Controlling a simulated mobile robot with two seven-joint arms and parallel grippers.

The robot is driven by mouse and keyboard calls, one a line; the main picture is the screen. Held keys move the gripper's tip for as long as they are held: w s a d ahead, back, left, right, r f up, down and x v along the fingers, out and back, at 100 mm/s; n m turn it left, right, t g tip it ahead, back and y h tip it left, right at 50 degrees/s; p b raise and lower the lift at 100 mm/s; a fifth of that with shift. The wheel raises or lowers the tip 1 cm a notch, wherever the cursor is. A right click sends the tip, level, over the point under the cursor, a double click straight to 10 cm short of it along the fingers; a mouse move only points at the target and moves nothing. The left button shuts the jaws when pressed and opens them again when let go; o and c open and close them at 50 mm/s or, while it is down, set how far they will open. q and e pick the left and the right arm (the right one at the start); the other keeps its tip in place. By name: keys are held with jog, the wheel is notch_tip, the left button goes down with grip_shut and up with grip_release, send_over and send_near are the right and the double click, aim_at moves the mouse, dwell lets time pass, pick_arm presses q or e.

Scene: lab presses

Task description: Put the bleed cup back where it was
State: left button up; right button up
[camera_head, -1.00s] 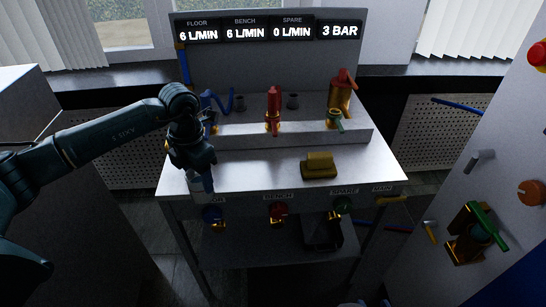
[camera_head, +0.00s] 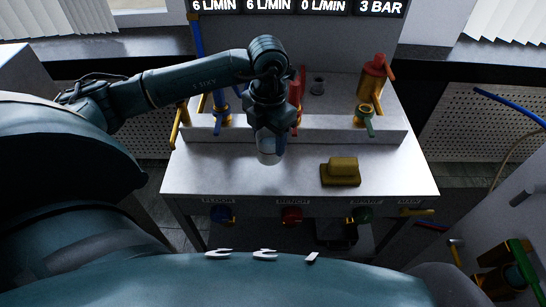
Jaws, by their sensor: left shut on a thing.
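The bleed cup (camera_head: 269,153) is a small pale grey cup at the lower end of my left gripper (camera_head: 268,137). My left gripper points down and is shut on the cup; the fingers are dark and hard to make out. The cup shows over the bench top (camera_head: 300,182), in front of the raised ledge. I cannot tell whether it touches the surface. My left arm hides part of the red fitting (camera_head: 296,93) behind. My right gripper is not in view.
A yellow block (camera_head: 341,171) sits on the bench to the right of the cup. The ledge (camera_head: 335,126) carries blue, red and green-handled fittings. A brass and red fitting (camera_head: 371,80) stands at the back right.

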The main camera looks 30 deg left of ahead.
aim_at(269, 156)
pick_arm(q)
jog(key=shift+f, duration=3.25)
jog(key=shift+f, duration=0.1)
jog(key=o, duration=1)
jog(key=shift+o, duration=0.2)
